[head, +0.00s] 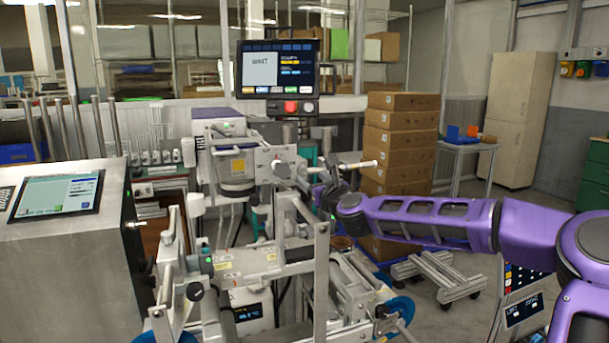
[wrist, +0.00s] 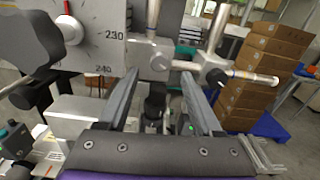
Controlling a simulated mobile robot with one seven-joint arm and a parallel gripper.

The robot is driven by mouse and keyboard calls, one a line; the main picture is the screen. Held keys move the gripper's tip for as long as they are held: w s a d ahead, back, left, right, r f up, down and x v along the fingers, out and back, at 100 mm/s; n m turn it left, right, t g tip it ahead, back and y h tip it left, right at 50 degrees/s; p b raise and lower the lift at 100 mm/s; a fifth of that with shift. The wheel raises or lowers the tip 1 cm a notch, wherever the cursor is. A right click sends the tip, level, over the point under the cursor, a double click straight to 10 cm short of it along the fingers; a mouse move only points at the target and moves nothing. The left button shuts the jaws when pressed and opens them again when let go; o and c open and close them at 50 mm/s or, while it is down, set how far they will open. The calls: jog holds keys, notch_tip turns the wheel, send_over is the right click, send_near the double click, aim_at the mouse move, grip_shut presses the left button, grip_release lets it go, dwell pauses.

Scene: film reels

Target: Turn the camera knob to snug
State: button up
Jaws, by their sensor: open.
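My gripper (wrist: 159,74) is open, its two fingers spread, with nothing gripped between them. In the head view my gripper (head: 318,187) is at the right of the machine's metal bracket. A small black knob (wrist: 217,77) sits on this rod, right of the right finger. A larger dark knob (wrist: 30,42) is at the left, by a plate with a dial scale (wrist: 108,55) marked 230 and 240. I cannot tell which knob is the camera knob.
A light-tipped rod (head: 357,165) sticks out right, near my gripper. Stacked brown boxes (head: 400,130) stand behind. A console (head: 60,250) is at the left. Metal frames and rollers (head: 260,265) crowd the space below.

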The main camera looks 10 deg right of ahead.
aim_at(303, 172)
jog(key=shift+w+a, duration=0.2)
jog(key=shift+w, duration=0.65)
jog(key=shift+w+a, duration=0.15)
jog(key=shift+w, duration=0.7)
jog(key=shift+w+a, duration=0.2)
jog(key=shift+w, duration=0.65)
jog(key=shift+c, duration=0.4)
grip_shut()
